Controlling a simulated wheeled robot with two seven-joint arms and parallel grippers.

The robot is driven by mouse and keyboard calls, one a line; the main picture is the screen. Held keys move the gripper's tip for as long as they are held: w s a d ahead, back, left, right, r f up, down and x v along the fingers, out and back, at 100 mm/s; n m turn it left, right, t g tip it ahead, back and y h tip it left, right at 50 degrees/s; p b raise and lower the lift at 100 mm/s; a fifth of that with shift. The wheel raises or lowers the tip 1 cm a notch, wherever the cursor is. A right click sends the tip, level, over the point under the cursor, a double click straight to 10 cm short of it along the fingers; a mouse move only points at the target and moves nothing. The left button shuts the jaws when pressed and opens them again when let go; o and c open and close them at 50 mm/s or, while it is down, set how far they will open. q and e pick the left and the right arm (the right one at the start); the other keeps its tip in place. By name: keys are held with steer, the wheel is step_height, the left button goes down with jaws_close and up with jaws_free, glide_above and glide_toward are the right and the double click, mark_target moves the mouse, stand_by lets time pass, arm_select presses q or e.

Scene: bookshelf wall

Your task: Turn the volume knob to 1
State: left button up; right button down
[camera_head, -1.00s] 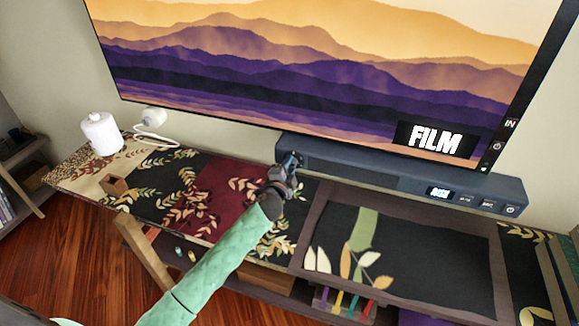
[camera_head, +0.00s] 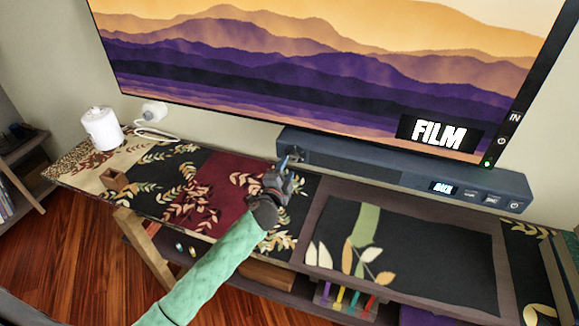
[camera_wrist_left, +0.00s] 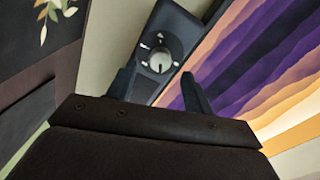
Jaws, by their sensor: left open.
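The dark soundbar (camera_head: 360,168) stands under the TV. Its round silver volume knob (camera_wrist_left: 160,62) shows in the left wrist view on the bar's end part, with pale marks around it. A dark pointer line seems to show on the knob, but I cannot read its setting. In the head view the knob area at the bar's left end is partly behind my left gripper (camera_head: 284,168). My left gripper is open and empty. In the left wrist view its fingers (camera_wrist_left: 157,88) are spread, with the knob beyond and between them, apparently untouched. My right gripper is not in view.
The TV (camera_head: 330,60) is close behind the soundbar. The bar has a small lit display (camera_head: 442,187) and several buttons to its right.

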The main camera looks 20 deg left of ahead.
arm_select(q)
steer(key=s, duration=0.2)
steer(key=shift+s, duration=0.3)
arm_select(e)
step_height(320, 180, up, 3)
arm_select(q)
steer(key=s+f+n+g+y, duration=0.1)
steer(key=s+f+n+g, duration=0.35)
steer(key=s, duration=0.55)
steer(key=s+f+n+g+y, duration=0.2)
steer(key=s+f+n+g, duration=0.25)
steer(key=s, duration=0.65)
steer(key=s+d+f+n+g+h, duration=0.1)
steer(key=s+n+g, duration=0.15)
steer(key=s, duration=0.65)
steer(key=s+d+f+n+g+h, duration=0.1)
steer(key=s+n+g+h, duration=0.15)
steer(key=s, duration=0.65)
steer(key=s+d+f+g, duration=0.1)
steer(key=d+f, duration=0.2)
steer(key=f, duration=0.5)
steer(key=s+d+f+m+g, duration=0.1)
steer(key=d+f, duration=0.2)
steer(key=f, duration=0.5)
steer(key=shift+s+f+g, duration=0.15)
steer(key=shift+f+g, duration=0.05)
steer(key=shift+g, duration=0.1)
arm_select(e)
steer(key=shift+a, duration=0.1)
